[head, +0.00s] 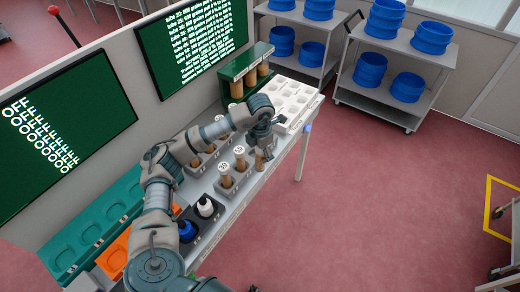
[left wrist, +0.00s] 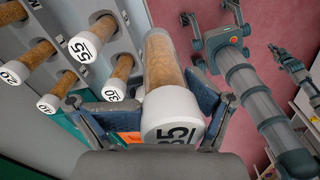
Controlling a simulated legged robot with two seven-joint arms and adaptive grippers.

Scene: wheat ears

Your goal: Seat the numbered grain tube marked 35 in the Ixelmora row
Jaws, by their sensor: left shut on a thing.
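My left gripper (head: 262,147) is over the workbench in the head view. It is shut on a grain tube (head: 260,160), held in front of the tube racks. In the left wrist view the gripper (left wrist: 160,125) grips this tube (left wrist: 165,75) near its white cap (left wrist: 170,112). The cap's number is partly cut off by my gripper and looks like 35. Other tubes with white caps stand in grey racks beside it, one marked 55 (left wrist: 83,47), another 20 (left wrist: 13,73). The row names are too small to read.
A green rack (head: 243,64) with several tubes stands at the back of the bench, near a white tray with square pockets (head: 291,92). A white bottle (head: 205,207) and blue bottle (head: 187,231) stand nearer. Dark boards rise behind. Shelf carts with blue tubs (head: 432,37) stand across open floor.

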